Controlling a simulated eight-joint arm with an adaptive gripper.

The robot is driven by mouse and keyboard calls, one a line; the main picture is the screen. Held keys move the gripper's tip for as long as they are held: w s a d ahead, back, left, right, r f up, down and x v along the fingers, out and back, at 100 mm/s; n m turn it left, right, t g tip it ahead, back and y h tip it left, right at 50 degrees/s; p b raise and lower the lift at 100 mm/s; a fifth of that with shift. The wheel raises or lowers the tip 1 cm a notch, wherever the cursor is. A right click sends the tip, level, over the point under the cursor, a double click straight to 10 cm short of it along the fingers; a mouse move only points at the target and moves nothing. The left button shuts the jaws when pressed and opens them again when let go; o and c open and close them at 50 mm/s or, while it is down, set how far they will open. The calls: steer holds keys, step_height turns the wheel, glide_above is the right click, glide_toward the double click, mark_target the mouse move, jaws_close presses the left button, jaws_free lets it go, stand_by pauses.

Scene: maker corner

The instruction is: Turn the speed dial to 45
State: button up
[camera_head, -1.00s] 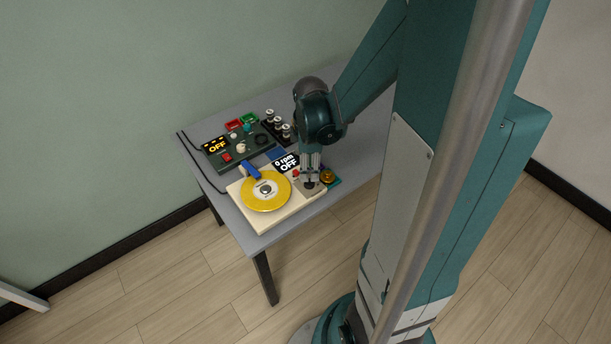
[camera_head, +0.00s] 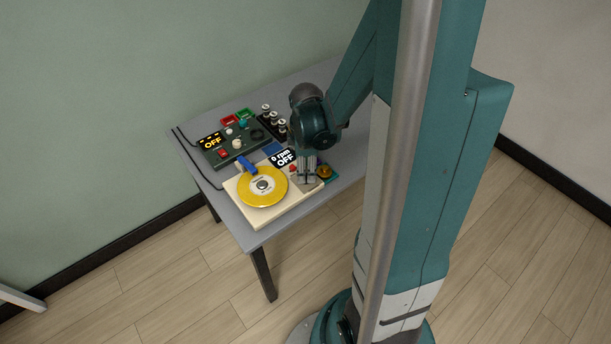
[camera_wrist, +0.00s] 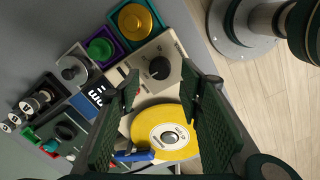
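The speed dial (camera_wrist: 159,68) is a black round knob with a pale pointer mark, on a beige plate with printed scale marks too small to read. It is on the cream turntable unit (camera_head: 240,203), which carries a yellow disc (camera_head: 252,193). The unit's display (camera_head: 284,158) reads "0 rpm OFF". My gripper (camera_wrist: 160,77) is open, one dark ridged finger on each side of the dial in the wrist view, and holds nothing. In the head view, my gripper (camera_head: 306,178) is over the dial end of the unit and hides the dial.
A blue tonearm-like piece (camera_head: 247,166) lies by the disc. A dark control box (camera_head: 218,158) with an "OFF" display is behind.

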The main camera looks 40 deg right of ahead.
steer(key=shift+w+f+b, duration=0.1)
steer(key=shift+f+b, duration=0.25)
steer(key=shift+f, duration=1.45)
steer(key=c, duration=0.9)
